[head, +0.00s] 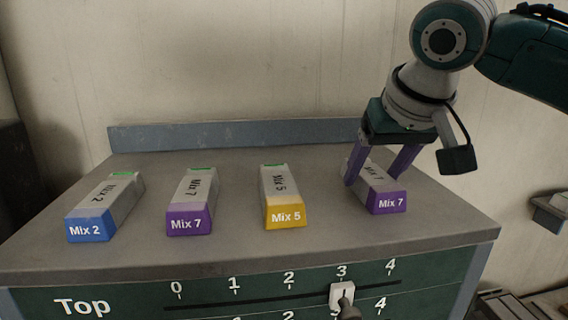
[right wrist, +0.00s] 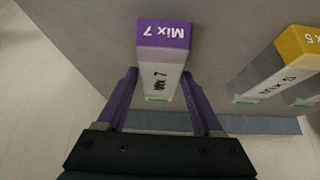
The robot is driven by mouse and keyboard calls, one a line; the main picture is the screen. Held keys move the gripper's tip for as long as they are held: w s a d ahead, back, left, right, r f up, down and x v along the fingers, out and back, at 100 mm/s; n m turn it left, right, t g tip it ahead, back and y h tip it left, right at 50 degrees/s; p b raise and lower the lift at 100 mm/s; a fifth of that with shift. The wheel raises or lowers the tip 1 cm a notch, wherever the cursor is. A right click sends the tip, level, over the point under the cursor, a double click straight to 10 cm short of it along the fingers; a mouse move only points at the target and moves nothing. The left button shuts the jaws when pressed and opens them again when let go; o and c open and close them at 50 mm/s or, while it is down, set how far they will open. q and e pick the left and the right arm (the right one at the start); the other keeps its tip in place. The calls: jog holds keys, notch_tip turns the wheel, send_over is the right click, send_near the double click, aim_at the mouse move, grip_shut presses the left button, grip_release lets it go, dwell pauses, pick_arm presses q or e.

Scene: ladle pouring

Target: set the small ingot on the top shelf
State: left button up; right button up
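Several grey ingots with coloured ends stand on the cabinet's top surface (head: 240,250), whose front reads "Top". From left they are a blue-ended Mix 2 (head: 105,205), a purple-ended Mix 7 (head: 193,200), a yellow-ended Mix 5 (head: 282,198) and another purple-ended Mix 7 (head: 385,200). I cannot tell which one is called small. My right gripper (head: 374,178) is low over the rightmost Mix 7, one purple finger on each side. In the right wrist view this ingot (right wrist: 162,58) lies between the open fingers (right wrist: 160,74). It appears to rest on the surface. My left gripper is not in view.
A low blue-grey ledge (head: 200,136) runs along the back of the top. A white slider (head: 342,293) sits near 3 on the front scale. A small grey shelf (head: 550,212) is at the far right. There is bare surface between the ingots.

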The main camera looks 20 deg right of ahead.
jog(key=shift+o, duration=1.4)
jog(key=v, duration=1.2)
jog(key=shift+r, duration=0.2)
